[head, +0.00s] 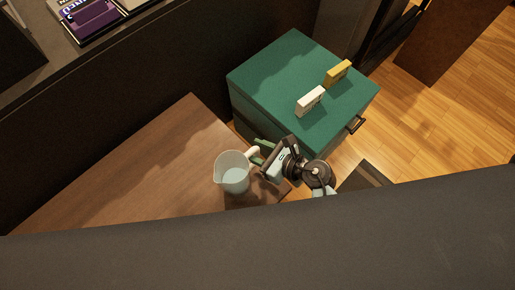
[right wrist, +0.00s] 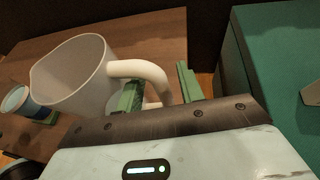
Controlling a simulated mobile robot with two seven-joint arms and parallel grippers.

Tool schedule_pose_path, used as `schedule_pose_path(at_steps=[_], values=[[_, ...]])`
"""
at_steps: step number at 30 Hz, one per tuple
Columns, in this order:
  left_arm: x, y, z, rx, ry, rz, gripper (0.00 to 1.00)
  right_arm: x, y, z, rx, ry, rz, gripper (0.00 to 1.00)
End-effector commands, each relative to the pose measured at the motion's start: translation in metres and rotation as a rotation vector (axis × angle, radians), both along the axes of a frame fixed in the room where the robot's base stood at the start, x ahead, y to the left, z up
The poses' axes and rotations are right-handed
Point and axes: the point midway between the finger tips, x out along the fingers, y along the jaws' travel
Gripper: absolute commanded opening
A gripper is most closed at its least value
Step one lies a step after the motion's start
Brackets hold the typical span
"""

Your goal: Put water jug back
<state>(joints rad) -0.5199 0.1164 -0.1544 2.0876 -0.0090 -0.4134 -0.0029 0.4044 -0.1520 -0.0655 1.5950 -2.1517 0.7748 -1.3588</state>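The water jug (head: 232,174) is a pale, see-through pitcher, upright on the brown wooden table (head: 150,170). Water seems to show inside it in the head view. In the right wrist view the jug (right wrist: 80,80) has its white handle (right wrist: 150,72) towards my right gripper. My right gripper (right wrist: 160,90) has its green fingers apart, one at the inner side of the handle and one outside it. A gap shows between the handle and the outer finger. The gripper (head: 262,150) is at the jug's right side in the head view.
A green cabinet (head: 285,70) stands right of the table, with a white box (head: 310,101) and a yellow box (head: 338,73) on top. A dark grey surface (head: 260,245) fills the head view's bottom. A pale blue-white object (right wrist: 22,103) shows at the wrist view's left.

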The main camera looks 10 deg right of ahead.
Motion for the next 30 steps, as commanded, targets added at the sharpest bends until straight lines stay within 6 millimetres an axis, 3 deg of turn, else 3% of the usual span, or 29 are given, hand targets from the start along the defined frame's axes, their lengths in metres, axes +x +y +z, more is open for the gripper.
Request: schedule_pose_path(at_steps=[5,21,30], values=[[-0.001,0.0,0.003,0.0,0.002,0.0,0.8,-0.007,-0.009,0.007,-0.003,-0.001,-0.001,0.37],[-0.004,0.0,0.013,-0.001,0.002,-0.001,0.8,-0.067,-0.074,0.044,-0.003,0.0,0.0,0.37],[-0.006,0.001,0.013,-0.001,0.005,-0.004,0.8,-0.075,-0.082,0.049,0.0,0.0,0.0,0.37]])
